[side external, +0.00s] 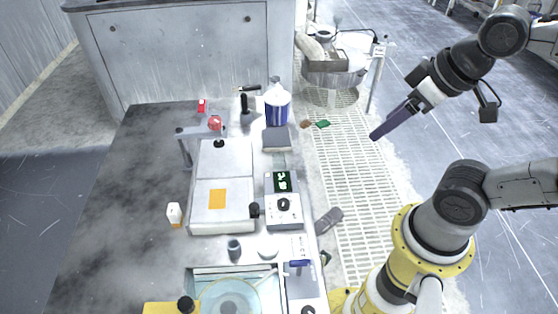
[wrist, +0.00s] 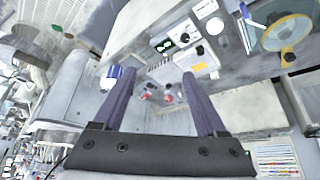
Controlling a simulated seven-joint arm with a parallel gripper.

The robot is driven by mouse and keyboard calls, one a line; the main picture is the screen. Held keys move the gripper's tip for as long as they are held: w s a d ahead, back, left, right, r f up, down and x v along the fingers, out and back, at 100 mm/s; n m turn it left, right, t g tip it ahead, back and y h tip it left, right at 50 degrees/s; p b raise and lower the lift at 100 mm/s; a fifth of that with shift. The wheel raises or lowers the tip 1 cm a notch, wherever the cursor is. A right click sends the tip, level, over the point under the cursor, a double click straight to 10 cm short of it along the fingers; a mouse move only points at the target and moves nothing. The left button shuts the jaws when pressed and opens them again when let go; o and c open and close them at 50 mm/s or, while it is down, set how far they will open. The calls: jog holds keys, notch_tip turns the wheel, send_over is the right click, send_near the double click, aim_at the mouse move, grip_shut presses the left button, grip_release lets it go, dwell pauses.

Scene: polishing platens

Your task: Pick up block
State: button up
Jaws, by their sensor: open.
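My gripper (side external: 374,135) hangs in the air to the right of the bench, its purple fingers pointing down and left. In the wrist view, the two fingers of my gripper (wrist: 159,72) are spread apart with nothing between them. Which item is the block is not certain. A small white block with an orange base (side external: 174,215) stands on the bench's left part. A small red and white block (side external: 201,105) stands at the bench's far edge. Both are well apart from my gripper. Small red items (wrist: 168,98) show between the fingers in the wrist view, farther off.
A large white machine (side external: 224,188) with an orange square fills the bench middle. A control box with a green display (side external: 281,183) and a blue-white tub (side external: 277,106) stand to its right. A round platen (side external: 232,299) is at the front. The bench's left part is mostly clear.

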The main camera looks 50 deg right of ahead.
jog(key=shift+o, duration=0.9)
